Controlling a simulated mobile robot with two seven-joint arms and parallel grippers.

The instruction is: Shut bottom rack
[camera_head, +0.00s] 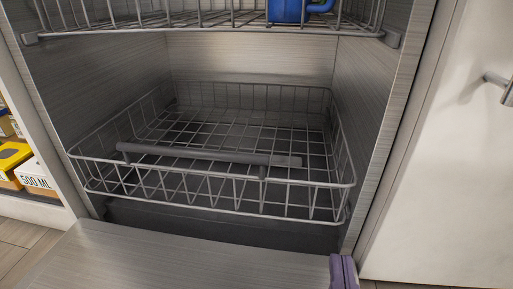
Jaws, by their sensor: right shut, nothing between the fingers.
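The bottom rack (205,190), a grey wire basket, sits low inside the open dishwasher. Its front rim lies near the cabinet opening; I cannot tell how far out it stands. A dark grey bar (208,155) runs across behind the rim, and the basket looks otherwise empty. My right gripper (343,271) shows only as a purple part at the bottom edge, right of centre. It is shut and empty, over the right edge of the lowered door, below and apart from the rack. My left gripper is out of view.
The dishwasher door (190,260) lies lowered in front of the rack. Above is the upper rack (130,22) with a blue mug (288,10). Yellow and white boxes (38,177) stand on a shelf at left. A white cabinet front (440,170) with a handle is at right.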

